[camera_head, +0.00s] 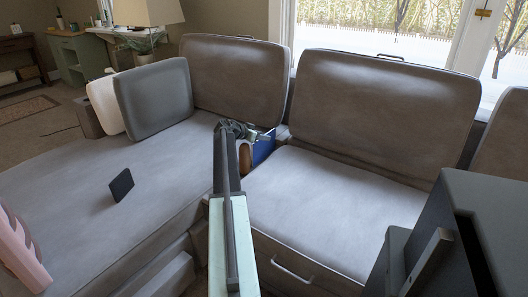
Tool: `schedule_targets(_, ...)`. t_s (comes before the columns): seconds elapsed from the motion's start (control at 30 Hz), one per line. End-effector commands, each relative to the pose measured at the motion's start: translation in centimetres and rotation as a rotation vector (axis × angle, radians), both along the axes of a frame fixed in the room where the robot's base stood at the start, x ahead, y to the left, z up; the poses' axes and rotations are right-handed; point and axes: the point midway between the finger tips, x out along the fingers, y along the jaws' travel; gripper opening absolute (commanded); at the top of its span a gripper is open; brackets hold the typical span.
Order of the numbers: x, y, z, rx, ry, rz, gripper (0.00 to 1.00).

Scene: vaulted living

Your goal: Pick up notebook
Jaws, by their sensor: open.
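A blue, flat, book-like thing (264,147) stands in the gap between the two sofa seats; it looks like the notebook, though its lower part is hidden. My gripper (236,128) is at the far end of my arm, just left of the blue thing's upper part. It is open, but its fingers are small and dark, and I cannot tell whether they touch anything. A brown rounded thing (245,157) shows between my arm and the blue thing.
A small dark flat object (121,185) stands tilted on the left sofa seat (60,190). Cushions (155,97) lean behind it. The right seat (325,200) is bare. A pink object (20,250) is at the left edge. A lamp (148,12) stands behind the sofa.

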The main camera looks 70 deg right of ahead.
Motion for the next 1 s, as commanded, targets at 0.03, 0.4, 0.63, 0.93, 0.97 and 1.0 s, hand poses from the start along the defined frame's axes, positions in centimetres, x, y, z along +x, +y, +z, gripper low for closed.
schedule_targets(0.03,0.03,-0.02,0.01,0.0,0.0,0.001,0.43)
schedule_targets(0.4,0.12,0.1,0.1,0.0,0.0,0.001,0.0)
schedule_targets(0.63,0.12,0.14,0.09,0.001,0.0,0.0,0.0)
schedule_targets(0.93,0.13,0.19,0.07,0.002,-0.001,0.0,0.0)
schedule_targets(0.97,0.13,0.19,0.07,0.002,0.0,-0.001,0.0)
schedule_targets(1.0,0.13,0.19,0.06,0.002,0.0,-0.001,0.0)
